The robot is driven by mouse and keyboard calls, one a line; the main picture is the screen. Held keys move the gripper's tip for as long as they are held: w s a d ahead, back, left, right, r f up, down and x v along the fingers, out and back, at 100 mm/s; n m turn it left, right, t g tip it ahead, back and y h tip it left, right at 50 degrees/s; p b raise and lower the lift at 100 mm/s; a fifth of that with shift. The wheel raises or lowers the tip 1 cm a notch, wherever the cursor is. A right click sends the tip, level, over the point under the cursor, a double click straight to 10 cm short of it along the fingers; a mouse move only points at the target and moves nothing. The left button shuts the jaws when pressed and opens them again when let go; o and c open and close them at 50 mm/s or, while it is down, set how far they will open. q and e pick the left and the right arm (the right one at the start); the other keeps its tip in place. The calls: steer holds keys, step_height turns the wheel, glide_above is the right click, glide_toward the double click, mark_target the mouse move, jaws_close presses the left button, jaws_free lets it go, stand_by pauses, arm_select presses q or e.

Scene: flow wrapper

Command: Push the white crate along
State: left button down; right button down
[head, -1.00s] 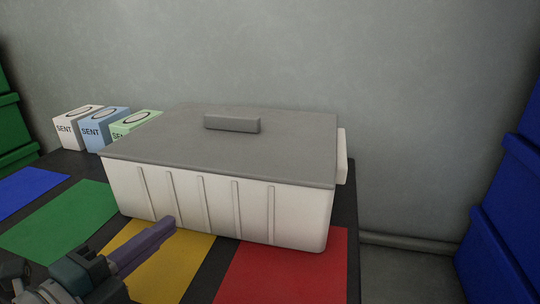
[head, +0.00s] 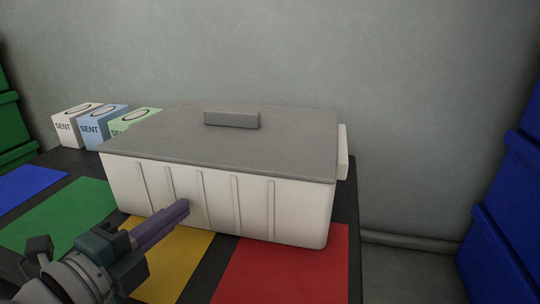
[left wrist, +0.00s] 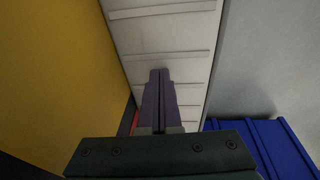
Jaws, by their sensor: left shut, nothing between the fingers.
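The white crate (head: 255,212) has a ribbed front and a grey lid (head: 270,150) with a raised handle. It stands on the dark table, over the back parts of the yellow and red mats. My left gripper (head: 186,204) is shut and empty, its purple fingers pointing at the left half of the crate's front. In the left wrist view, the shut fingers (left wrist: 160,74) lie in front of the ribbed crate wall (left wrist: 165,45). I cannot tell whether the fingertips touch the wall. My right gripper is not in view.
Several coloured mats lie on the table: blue (head: 30,186), green (head: 60,218), yellow (head: 175,255) and red (head: 290,268). White, blue and green SENT boxes (head: 102,125) stand behind the crate's left end. Blue bins (head: 505,220) stand at right, green bins (head: 12,120) at left. A grey wall is behind.

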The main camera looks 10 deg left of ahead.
arm_select(q)
steer(key=shift+b+x, duration=0.3)
steer(key=shift+x, duration=0.45)
steer(key=shift+w+d, duration=0.15)
steer(key=shift+w, duration=0.4)
steer(key=shift+s+r, duration=0.15)
steer(key=shift+s, duration=0.35)
steer(key=shift+p+v, duration=1.1)
steer(key=shift+v, duration=0.65)
steer(key=shift+f+p+v, duration=0.25)
steer(key=shift+p+v, duration=0.15)
steer(key=shift+v, duration=0.75)
steer(key=shift+f+p+v, duration=0.2)
steer(key=shift+p+v, duration=0.2)
steer(key=shift+v, duration=0.7)
